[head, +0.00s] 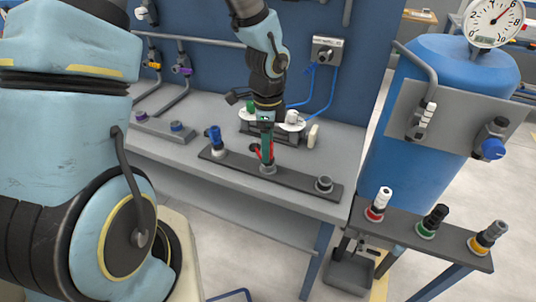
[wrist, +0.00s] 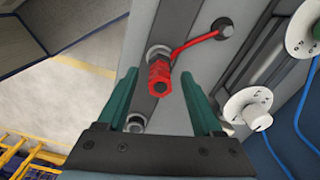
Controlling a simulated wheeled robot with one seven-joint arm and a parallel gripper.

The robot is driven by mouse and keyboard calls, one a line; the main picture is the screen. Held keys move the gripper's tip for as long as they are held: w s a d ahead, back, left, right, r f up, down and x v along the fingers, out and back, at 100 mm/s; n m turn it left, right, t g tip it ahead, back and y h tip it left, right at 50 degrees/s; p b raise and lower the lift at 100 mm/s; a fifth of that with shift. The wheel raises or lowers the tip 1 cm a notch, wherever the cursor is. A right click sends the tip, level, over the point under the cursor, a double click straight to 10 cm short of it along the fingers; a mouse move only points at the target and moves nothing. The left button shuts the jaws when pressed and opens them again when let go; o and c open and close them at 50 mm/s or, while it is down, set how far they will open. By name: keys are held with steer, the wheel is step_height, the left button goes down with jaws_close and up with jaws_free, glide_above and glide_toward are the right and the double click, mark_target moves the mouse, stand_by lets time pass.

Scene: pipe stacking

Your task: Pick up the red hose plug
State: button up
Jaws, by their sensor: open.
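The red hose plug (wrist: 160,78) stands in the wrist view between my gripper's two green fingers, with a red strap running up to the right from it. My gripper (wrist: 163,105) is open, with a finger on each side of the plug and visible gaps between. In the head view the plug (head: 271,152) is mostly hidden behind my gripper (head: 266,150), which points down over the middle of a dark rail (head: 232,162) on the grey bench. The plug sits on a metal fitting of this rail.
A blue plug (head: 214,137) stands at the rail's left end, and an empty fitting (head: 324,184) is at its right. A blue tank (head: 425,75) and a lower rail with white, black and grey plugs (head: 487,238) are at right.

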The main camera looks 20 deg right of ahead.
jaws_close()
stand_by(0.3)
stand_by(1.0)
